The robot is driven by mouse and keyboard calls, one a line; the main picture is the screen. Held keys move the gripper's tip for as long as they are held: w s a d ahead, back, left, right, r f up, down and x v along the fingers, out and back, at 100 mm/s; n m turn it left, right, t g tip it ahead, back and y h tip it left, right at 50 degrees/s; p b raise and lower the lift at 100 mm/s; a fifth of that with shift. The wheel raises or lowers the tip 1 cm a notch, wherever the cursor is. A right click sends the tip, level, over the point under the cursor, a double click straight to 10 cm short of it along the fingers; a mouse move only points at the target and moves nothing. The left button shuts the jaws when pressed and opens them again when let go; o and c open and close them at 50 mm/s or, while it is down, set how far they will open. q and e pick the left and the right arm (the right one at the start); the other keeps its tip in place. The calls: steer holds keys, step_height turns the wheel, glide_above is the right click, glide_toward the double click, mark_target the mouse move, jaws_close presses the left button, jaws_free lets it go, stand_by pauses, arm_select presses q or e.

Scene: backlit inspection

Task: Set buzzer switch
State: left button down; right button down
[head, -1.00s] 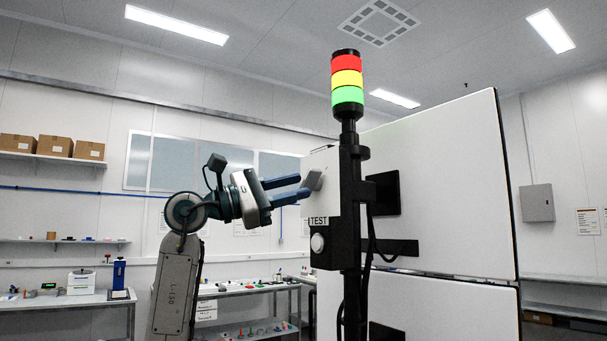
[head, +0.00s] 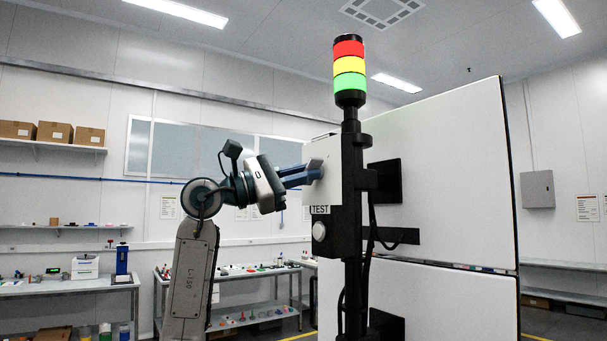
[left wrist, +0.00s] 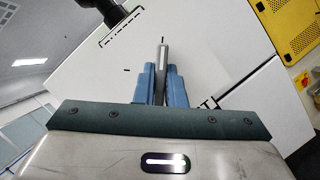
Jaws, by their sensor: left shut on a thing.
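A stack light (head: 349,70) with red, yellow and green sections stands on a black pole. A white switch box (head: 325,150) is fixed to the pole, with a grey switch handle (head: 315,165) on its left face. My left gripper (head: 312,175) reaches it from the left, its blue fingers shut on the handle. In the left wrist view the grey handle (left wrist: 163,60) stands between the two fingers (left wrist: 162,85), in line with a short black mark on the white face. Another mark lies to its left. Lettering is partly hidden by a finger. My right gripper is not in view.
Below the switch box is a black box with a TEST label (head: 320,210) and a round white button (head: 319,232). Large white panels (head: 440,170) stand behind the pole at right. A bench (head: 240,280) with small items stands behind my arm.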

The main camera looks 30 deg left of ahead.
arm_select(q)
steer(key=shift+n, duration=0.4)
steer(key=shift+s+d+n+t+y+b, duration=0.15)
steer(key=shift+n+t+y, duration=0.6)
steer(key=shift+n+y, duration=2.15)
steer(key=shift+w+d+n+t+y+b, duration=0.1)
steer(key=shift+n+t+y+b, duration=0.45)
steer(key=shift+n, duration=4.55)
steer(key=shift+s+d+n+t+y+p, duration=0.15)
steer(key=shift+n+t+y, duration=1.35)
steer(key=shift+n, duration=2.5)
steer(key=shift+w+g+y, duration=0.1)
steer(key=shift+g+y, duration=0.4)
steer(key=shift+y, duration=0.15)
steer(key=shift+n, duration=0.3)
steer(key=c, duration=1.5)
jaws_free()
